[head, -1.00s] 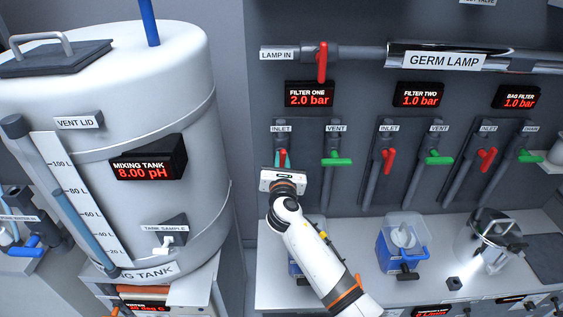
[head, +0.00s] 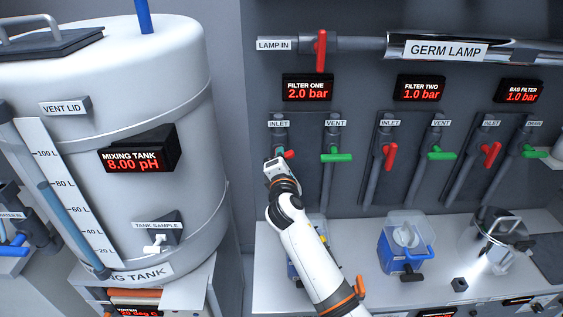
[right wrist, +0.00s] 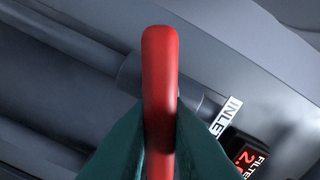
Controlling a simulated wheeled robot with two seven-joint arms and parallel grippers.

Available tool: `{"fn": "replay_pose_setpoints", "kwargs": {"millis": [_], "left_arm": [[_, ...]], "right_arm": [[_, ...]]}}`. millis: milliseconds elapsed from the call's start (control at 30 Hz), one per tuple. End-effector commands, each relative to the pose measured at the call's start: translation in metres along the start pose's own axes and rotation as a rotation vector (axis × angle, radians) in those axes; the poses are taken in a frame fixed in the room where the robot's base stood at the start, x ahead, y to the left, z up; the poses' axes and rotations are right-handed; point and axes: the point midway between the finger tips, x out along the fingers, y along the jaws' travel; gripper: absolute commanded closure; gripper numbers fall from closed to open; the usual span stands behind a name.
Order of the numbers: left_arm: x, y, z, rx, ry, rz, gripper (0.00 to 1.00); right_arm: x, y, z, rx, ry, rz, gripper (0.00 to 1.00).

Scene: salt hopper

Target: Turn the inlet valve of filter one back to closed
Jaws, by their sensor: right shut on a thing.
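The inlet valve of filter one has a red handle (head: 290,154), under the INLET label (head: 279,124). In the head view only a short red piece shows, pointing right across the pipe; my gripper hides the rest. In the right wrist view the red handle (right wrist: 161,60) stands between two dark green fingers. My right gripper (head: 278,157) is shut on this handle. The filter one display (head: 307,88) reads 2.0 bar. My left gripper is not in view.
The green vent handle (head: 337,157) of filter one sits close on the right, lying crosswise. Filter two's red inlet handle (head: 390,156) points down along its pipe. The mixing tank (head: 190,90) stands on the left. The LAMP IN red handle (head: 321,50) is above.

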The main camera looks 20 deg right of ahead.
Motion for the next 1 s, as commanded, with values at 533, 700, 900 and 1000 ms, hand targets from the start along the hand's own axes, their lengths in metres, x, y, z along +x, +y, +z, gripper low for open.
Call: {"fn": "replay_pose_setpoints", "kwargs": {"millis": [533, 700, 900, 1000], "left_arm": [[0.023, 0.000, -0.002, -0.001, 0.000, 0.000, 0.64], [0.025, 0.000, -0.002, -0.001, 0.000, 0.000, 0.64], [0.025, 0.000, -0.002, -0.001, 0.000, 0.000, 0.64], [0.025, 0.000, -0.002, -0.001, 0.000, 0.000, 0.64]], "right_arm": [[0.000, 0.004, 0.001, 0.374, 0.000, 0.001, 1.00], [0.000, 0.004, 0.001, 0.420, 0.000, 0.001, 1.00], [0.000, 0.004, 0.001, 0.439, 0.000, 0.001, 1.00], [0.000, 0.004, 0.001, 0.440, 0.000, 0.001, 1.00]]}}
